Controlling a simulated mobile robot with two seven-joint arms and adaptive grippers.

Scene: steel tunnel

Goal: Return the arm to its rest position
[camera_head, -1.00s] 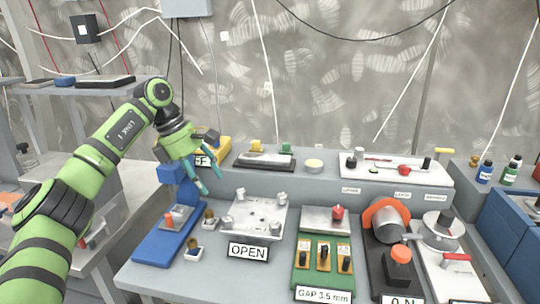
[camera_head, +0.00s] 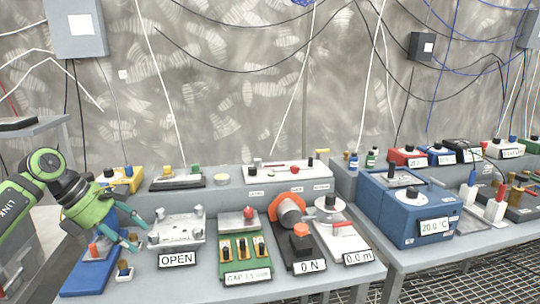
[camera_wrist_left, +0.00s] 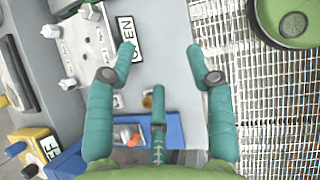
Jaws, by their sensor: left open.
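My left arm is green and black and comes in from the left in the head view. Its gripper (camera_head: 137,230) has teal fingers spread apart with nothing between them. It shows in front of the blue stand (camera_head: 88,278) and left of the steel plate (camera_head: 178,230) with the "OPEN" label (camera_head: 177,260). In the left wrist view the open fingers (camera_wrist_left: 160,50) reach over the grey bench edge, with the label (camera_wrist_left: 125,38) near one tip and floor grating beyond the other. My right gripper is not in view.
The bench holds a green gap block (camera_head: 243,265), a motor unit (camera_head: 290,210) reading "0 N" and a slide unit (camera_head: 347,245). A blue box (camera_head: 405,210) reading 20.0 °C stands on the right bench. Floor grating (camera_head: 480,255) lies in front.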

